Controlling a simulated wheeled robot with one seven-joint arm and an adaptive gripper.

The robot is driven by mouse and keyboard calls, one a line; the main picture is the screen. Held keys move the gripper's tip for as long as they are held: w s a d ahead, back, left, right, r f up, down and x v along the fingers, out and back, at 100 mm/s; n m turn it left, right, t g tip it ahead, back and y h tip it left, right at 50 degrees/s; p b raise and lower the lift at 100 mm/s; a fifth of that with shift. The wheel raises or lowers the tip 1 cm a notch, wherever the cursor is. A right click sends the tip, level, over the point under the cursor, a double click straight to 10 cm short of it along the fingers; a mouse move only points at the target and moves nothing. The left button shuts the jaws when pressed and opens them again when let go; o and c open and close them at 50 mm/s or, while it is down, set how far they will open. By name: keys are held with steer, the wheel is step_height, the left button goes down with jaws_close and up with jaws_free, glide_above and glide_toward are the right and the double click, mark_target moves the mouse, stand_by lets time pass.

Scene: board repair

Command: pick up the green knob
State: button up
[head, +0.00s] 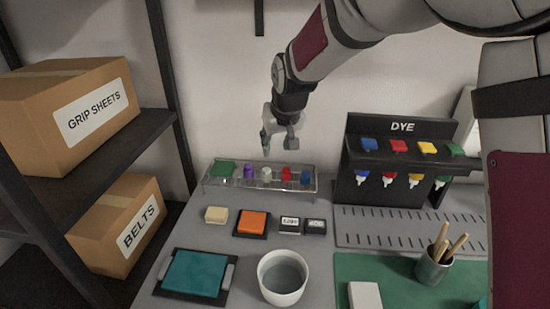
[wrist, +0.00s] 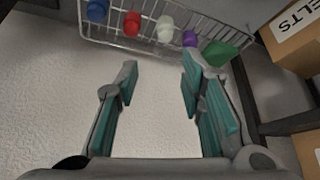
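The green knob (head: 222,170) sits at the left end of a clear wire-edged rack (head: 262,187) at the back of the bench. In the wrist view the green knob (wrist: 222,52) is at the upper right, just beyond the right fingertip, which is close to it in the picture. My gripper (head: 279,150) hangs above the rack, right of the green knob in the head view. Its teal-padded fingers (wrist: 160,75) are apart with nothing between them.
Purple (head: 249,171), white (head: 266,174), red (head: 286,174) and blue (head: 305,177) knobs share the rack. A black dye stand (head: 400,190) is to the right; shelves with boxes (head: 65,110) are to the left. An orange pad (head: 252,223) and white cup (head: 282,292) lie in front.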

steer(key=b, duration=0.1)
glide_above(267, 169)
steer(key=s, duration=0.3)
steer(key=f, duration=0.8)
steer(key=shift+w+d+f, duration=0.1)
steer(key=shift+d+f, duration=0.05)
steer(key=shift+d, duration=0.1)
steer(key=shift+d+b+x, duration=0.1)
steer(key=shift+b+x, duration=0.15)
steer(key=shift+x, duration=1.35)
steer(key=shift+d+b+x, duration=0.15)
steer(key=shift+b+x, duration=0.1)
steer(key=shift+x, duration=1.35)
steer(key=shift+c, duration=0.6)
steer(key=c, duration=0.6)
